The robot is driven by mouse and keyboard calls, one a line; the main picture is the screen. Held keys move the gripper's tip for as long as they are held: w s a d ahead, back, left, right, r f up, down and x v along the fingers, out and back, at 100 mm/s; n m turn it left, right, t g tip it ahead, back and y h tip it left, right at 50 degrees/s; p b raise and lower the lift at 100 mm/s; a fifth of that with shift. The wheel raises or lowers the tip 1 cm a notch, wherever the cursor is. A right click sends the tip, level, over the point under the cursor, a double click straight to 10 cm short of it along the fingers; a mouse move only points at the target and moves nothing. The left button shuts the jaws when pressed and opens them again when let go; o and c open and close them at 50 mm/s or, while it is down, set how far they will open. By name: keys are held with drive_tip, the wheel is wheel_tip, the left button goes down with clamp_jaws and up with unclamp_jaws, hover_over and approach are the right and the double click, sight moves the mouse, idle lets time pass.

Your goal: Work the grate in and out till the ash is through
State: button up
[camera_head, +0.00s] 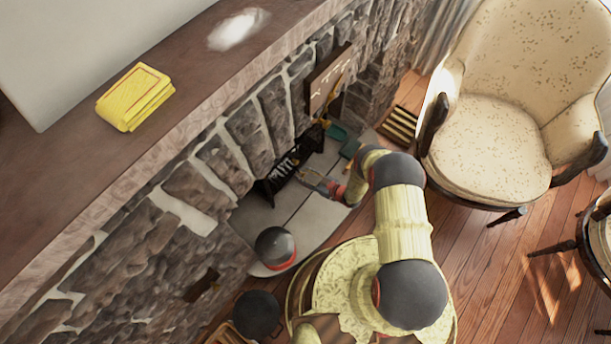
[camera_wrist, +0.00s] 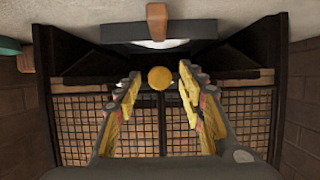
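In the head view, a black metal grate (camera_head: 284,172) stands at the fireplace opening on the grey hearth. My gripper (camera_head: 304,176) reaches in from the right at its front. In the wrist view, dark side walls and a wire mesh (camera_wrist: 85,125) fill the background. A round yellow knob (camera_wrist: 160,77) shows between the tips of my gripper (camera_wrist: 160,88). The two yellow-padded fingers are apart, with a gap on each side of the knob. A dark bar with a brown block (camera_wrist: 157,22) and a pale patch lies beyond. I cannot make out ash for certain.
The stone wall and mantel (camera_head: 150,150) run along the left. A green dustpan-like thing (camera_head: 338,132) is behind the gripper. An armchair (camera_head: 490,140) stands right. Wooden floor (camera_head: 480,260) is open between the chairs and my base.

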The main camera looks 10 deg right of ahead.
drive_tip(key=v, duration=1.2)
